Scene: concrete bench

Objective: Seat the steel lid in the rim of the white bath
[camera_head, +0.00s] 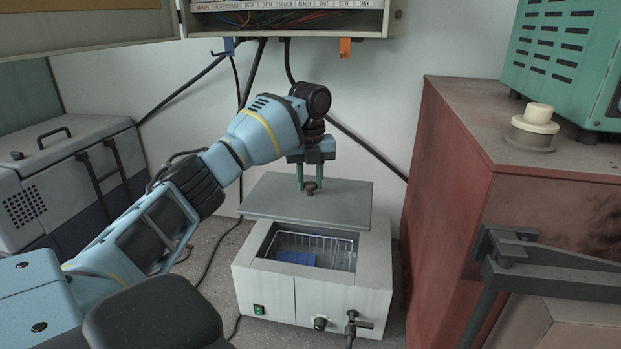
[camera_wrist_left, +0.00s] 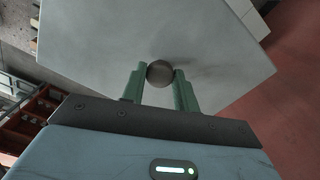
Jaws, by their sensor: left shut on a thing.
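The steel lid (camera_head: 341,204) is a flat grey plate with a dark round knob (camera_head: 311,187). My left gripper (camera_head: 311,184) is shut on that knob. In the left wrist view the two green fingers (camera_wrist_left: 160,85) press on both sides of the knob (camera_wrist_left: 160,73), and the lid (camera_wrist_left: 220,60) spreads beyond them. The white bath (camera_head: 262,283) stands below on the bench. The lid is over its back part, and the front of the opening is uncovered, showing a wire basket (camera_head: 335,250) and a blue item (camera_head: 296,257). Whether the lid touches the rim is hard to tell. My right gripper is not in view.
A red cabinet (camera_head: 447,160) stands close on the right, with a green unit (camera_head: 563,60) and a cream knob-like part (camera_head: 538,118) on top. A grey case (camera_head: 60,180) is at left. Cables hang behind the bath, below an open electrical box (camera_head: 290,22).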

